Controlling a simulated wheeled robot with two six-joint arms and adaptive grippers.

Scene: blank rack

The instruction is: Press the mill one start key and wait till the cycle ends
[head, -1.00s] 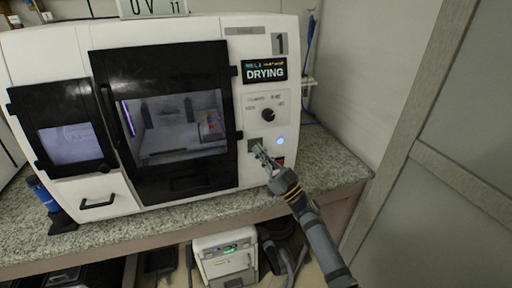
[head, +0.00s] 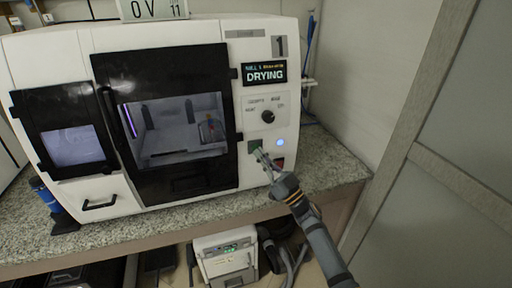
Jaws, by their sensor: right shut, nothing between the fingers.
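The white mill (head: 200,40) marked 1 stands on the speckled counter. Its display (head: 265,73) reads DRYING. Its dark door (head: 166,116) is closed, and a lit chamber with a small part inside shows through the window. My right gripper (head: 260,154) is shut and empty. Its fingertips are at the lower edge of the green key; I cannot tell whether they touch it. My left gripper is not in view.
A knob (head: 268,116) sits above the keys. A blue bottle (head: 44,194) stands left of the mill on the counter (head: 330,165). A white unit (head: 226,256) and hoses are below the counter. A wall and a door panel stand to the right.

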